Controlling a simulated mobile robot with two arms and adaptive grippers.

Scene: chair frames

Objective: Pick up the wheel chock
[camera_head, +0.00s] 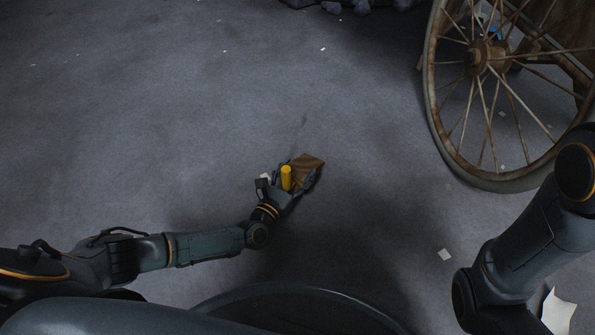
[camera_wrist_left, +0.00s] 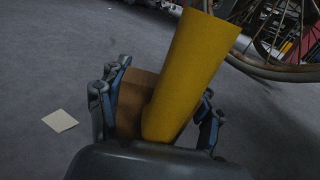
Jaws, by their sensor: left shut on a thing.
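The wheel chock (camera_head: 309,164) is a brown, wooden-looking block near the middle of the head view. My left gripper (camera_head: 298,172) is shut on it. In the left wrist view the brown block (camera_wrist_left: 135,88) sits between the blue-grey fingers, partly hidden. A yellow cylinder-like piece (camera_head: 286,177) stands upright by the block at the gripper; it also shows large in the left wrist view (camera_wrist_left: 188,75). I cannot tell whether it is part of the chock. Whether the chock touches the floor is unclear. My right arm shows at the right, its gripper out of frame.
A large rusty spoked wheel (camera_head: 440,113) stands at the upper right; it also shows in the left wrist view (camera_wrist_left: 262,70). Dark rubble (camera_head: 362,5) lies at the top edge. Paper scraps (camera_head: 445,255) lie on the grey floor (camera_head: 150,120), which is mostly clear on the left.

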